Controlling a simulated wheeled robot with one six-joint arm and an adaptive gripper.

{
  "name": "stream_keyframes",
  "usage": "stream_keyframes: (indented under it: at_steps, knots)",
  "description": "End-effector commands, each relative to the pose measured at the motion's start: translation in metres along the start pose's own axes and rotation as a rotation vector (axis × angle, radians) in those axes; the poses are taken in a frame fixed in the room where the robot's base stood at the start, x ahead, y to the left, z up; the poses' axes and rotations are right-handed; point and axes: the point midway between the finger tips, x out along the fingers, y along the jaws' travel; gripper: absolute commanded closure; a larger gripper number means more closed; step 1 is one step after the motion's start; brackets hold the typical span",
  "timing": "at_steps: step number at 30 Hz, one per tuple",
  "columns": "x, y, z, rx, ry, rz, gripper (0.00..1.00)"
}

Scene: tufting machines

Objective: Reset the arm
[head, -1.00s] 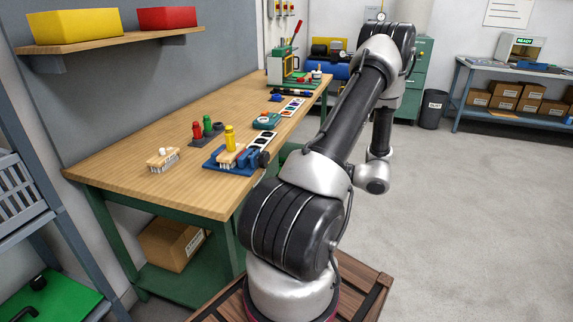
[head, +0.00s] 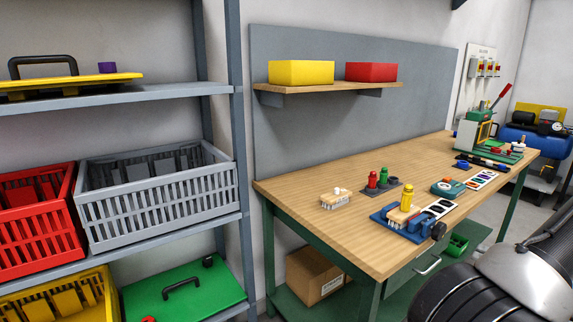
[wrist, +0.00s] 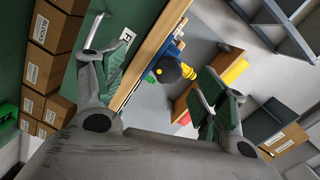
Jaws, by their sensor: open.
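My gripper (wrist: 160,62) shows in the wrist view with its two fingers spread wide apart. Nothing is held between them. Beyond the fingers, the wrist view shows a tilted workbench edge, a yellow item with a black round part (wrist: 172,69), and green surfaces. In the head view only a black and silver part of my arm shows, at the lower right corner. The rest of the arm and the gripper are outside that view.
In the head view a wooden workbench (head: 310,222) holds a brush (head: 336,199), a blue fixture (head: 407,225) and several small items. At left, a grey shelf holds a grey crate (head: 160,207) and a red crate (head: 35,230). Several cardboard boxes (wrist: 40,70) show in the wrist view.

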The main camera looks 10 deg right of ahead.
Motion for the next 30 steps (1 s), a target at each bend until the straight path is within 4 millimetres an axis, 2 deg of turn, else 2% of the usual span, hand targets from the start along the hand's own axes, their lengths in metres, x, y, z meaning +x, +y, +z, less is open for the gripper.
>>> stream_keyframes:
  at_steps: [1, 3, 5, 9, 14, 17, 21, 25, 30]
  knots:
    - [-0.001, 0.004, 0.018, 0.122, -0.049, 0.022, 0.28]
    - [-0.006, 0.004, 0.042, 0.285, -0.122, 0.071, 0.28]
    - [-0.012, -0.002, 0.058, 0.403, -0.186, 0.131, 0.28]
    - [-0.019, -0.029, 0.091, 0.604, -0.375, 0.340, 0.28]
    - [-0.023, -0.068, 0.112, 0.669, -0.544, 0.643, 0.28]
    - [-0.025, -0.094, 0.117, 0.622, -0.611, 0.850, 0.28]
    - [-0.023, -0.132, 0.115, 0.455, -0.644, 1.094, 0.28]
    - [-0.014, -0.168, 0.111, 0.224, -0.639, 1.237, 0.28]
    - [0.006, -0.218, 0.111, -0.153, -0.627, 1.283, 0.28]
